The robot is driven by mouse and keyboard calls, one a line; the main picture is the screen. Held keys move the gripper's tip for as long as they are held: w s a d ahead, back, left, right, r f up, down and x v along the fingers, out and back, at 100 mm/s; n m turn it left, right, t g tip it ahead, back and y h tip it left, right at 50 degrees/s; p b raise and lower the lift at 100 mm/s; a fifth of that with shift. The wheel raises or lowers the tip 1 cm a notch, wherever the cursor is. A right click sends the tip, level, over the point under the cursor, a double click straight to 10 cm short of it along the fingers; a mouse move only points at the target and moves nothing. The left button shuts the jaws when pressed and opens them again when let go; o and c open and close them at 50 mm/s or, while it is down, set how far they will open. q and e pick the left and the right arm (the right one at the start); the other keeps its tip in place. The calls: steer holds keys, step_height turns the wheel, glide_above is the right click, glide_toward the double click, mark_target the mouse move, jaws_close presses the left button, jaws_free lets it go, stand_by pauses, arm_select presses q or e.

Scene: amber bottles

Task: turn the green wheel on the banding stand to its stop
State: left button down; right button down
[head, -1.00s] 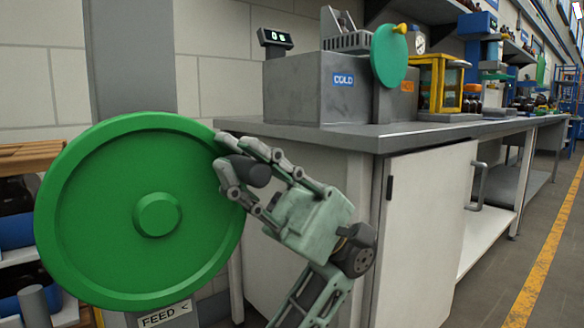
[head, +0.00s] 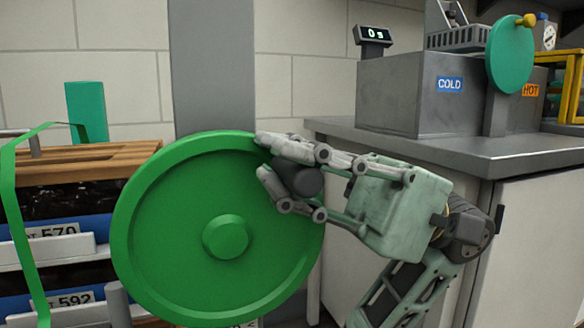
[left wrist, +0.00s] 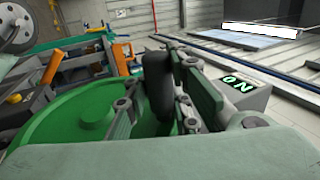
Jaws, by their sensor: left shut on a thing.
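The large green wheel (head: 165,245) faces me on a grey upright column (head: 212,60), with a raised round hub at its middle. A dark grey knob (head: 300,182) sticks out near its upper right rim. My left gripper (head: 260,155) is shut on this knob, with one finger above it and one below. In the left wrist view the knob (left wrist: 158,85) stands between the fingers, and the green wheel (left wrist: 50,130) lies to the left. Part of the wheel's right rim is hidden by the gripper. My right gripper is out of view.
A grey bench (head: 440,145) at the right carries a COLD/HOT tank (head: 405,100), a teal disc (head: 508,55) and a small display (head: 372,35). A rack with numbered bins (head: 60,250) and green strapping (head: 18,220) stand close on the left.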

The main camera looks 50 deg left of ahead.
arm_select(q)
steer(key=shift+w+r, duration=0.2)
steer(key=shift+r, duration=0.05)
steer(key=c, duration=1.6)
jaws_free()
steer(key=shift+f, duration=0.1)
steer(key=shift+o, duration=0.2)
steer(key=shift+f, duration=0.1)
steer(key=v, duration=1.2)
